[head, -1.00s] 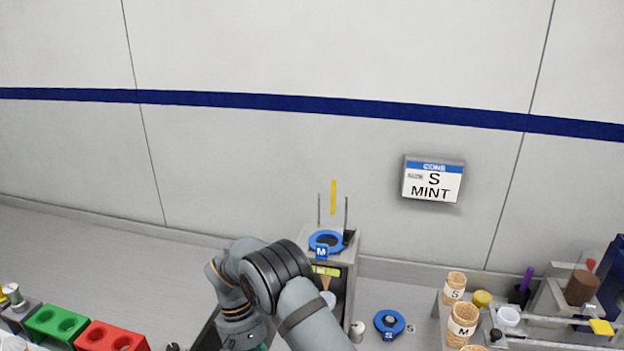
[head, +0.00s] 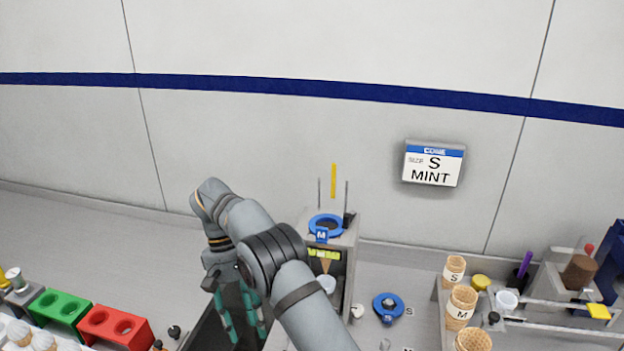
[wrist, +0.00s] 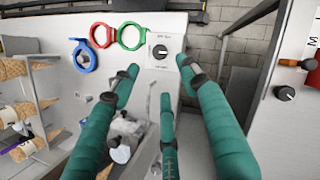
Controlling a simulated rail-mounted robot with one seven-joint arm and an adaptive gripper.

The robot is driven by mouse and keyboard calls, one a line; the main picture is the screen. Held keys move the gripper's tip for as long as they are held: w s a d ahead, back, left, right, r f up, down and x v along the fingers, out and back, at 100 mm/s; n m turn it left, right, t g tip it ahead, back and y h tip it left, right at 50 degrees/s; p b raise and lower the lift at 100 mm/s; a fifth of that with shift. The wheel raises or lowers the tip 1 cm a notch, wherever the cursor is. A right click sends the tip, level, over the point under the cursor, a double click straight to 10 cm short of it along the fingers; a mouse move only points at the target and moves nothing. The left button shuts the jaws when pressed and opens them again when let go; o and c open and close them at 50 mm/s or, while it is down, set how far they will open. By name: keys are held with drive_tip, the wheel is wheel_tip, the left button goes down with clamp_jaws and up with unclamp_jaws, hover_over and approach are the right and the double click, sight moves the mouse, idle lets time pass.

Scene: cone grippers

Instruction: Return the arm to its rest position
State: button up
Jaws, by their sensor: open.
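My gripper (head: 238,308) has teal fingers and hangs below my grey arm, left of the grey stand in the head view. In the wrist view the fingers of my gripper (wrist: 150,85) are spread apart with nothing between them. Parts of the fingers are hidden by my arm in the head view. The wall sign (head: 434,164) reads cone, size S, mint.
A grey stand (head: 350,262) carries a blue ring marked M (head: 326,226). A blue ring marked S (head: 388,307) lies on the counter. Cones (head: 461,305) stand at right. Green (head: 60,308) and red (head: 115,326) holders are at left.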

drive_tip(key=x, duration=1.2)
drive_tip(key=shift+s+d+r, duration=0.1)
drive_tip(key=shift+d, duration=0.05)
drive_tip(key=n+p, duration=0.1)
drive_tip(key=r+n+h+p, duration=0.1)
drive_tip(key=shift+n, duration=0.3)
drive_tip(key=n, duration=0.1)
drive_tip(key=n+t+p, duration=0.1)
drive_tip(key=n, duration=0.1)
drive_tip(key=n+t+h+p, duration=0.1)
drive_tip(key=n, duration=0.1)
drive_tip(key=shift+s+a, duration=0.25)
drive_tip(key=shift+a, duration=0.1)
drive_tip(key=n+t+p, duration=0.1)
drive_tip(key=n, duration=0.2)
drive_tip(key=shift+s, duration=0.1)
drive_tip(key=n+t+p, duration=0.1)
drive_tip(key=n, duration=0.1)
drive_tip(key=n+t, duration=0.1)
drive_tip(key=n, duration=0.1)
drive_tip(key=shift+d+f+n+p, duration=0.2)
drive_tip(key=shift+n+p, duration=0.15)
drive_tip(key=shift+n, duration=0.05)
drive_tip(key=shift+s+f+n+t, duration=0.15)
drive_tip(key=shift+n+t, duration=0.45)
drive_tip(key=shift+n, duration=0.6)
drive_tip(key=shift+a, duration=0.1)
